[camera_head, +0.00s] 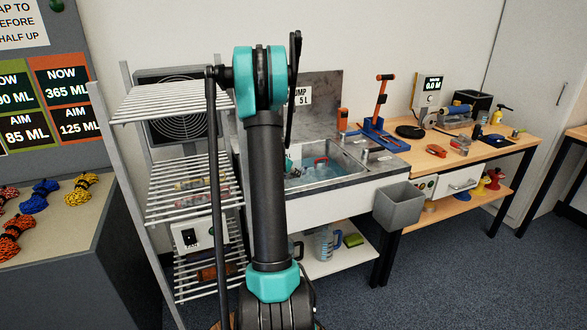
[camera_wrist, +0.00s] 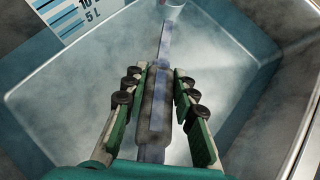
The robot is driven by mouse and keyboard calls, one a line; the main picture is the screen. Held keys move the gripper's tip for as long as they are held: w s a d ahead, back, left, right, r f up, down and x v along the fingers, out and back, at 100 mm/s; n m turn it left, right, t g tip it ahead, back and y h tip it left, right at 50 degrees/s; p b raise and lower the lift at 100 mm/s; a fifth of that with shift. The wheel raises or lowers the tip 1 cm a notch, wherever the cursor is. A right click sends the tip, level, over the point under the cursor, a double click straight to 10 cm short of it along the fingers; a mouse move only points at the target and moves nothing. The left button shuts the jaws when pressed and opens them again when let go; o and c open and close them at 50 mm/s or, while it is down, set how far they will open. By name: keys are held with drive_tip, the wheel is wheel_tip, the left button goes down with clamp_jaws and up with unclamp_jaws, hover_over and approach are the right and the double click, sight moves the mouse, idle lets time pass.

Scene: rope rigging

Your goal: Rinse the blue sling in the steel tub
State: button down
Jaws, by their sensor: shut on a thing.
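The steel tub (camera_head: 345,157) is set in the bench at the middle of the head view and holds bluish water. Its walls fill most of the wrist view (camera_wrist: 262,38). My gripper (camera_wrist: 160,78) points down into the tub. It is shut on a narrow blue-grey strip, which looks like the blue sling (camera_wrist: 164,48). The strip runs lengthwise between the fingers and past their tips. Cloudy patches blur the tub's inside, so I cannot tell how deep the strip sits. In the head view my arm hides most of the gripper and sling.
A litre scale (camera_wrist: 75,14) stands at the tub's upper left in the wrist view. A wire rack (camera_head: 180,185) stands left of the tub. A grey bin (camera_head: 399,207) hangs at the bench's right front. A wooden workbench (camera_head: 400,140) with tools continues right.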

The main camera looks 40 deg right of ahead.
drive_tip(key=shift+f, duration=2.75)
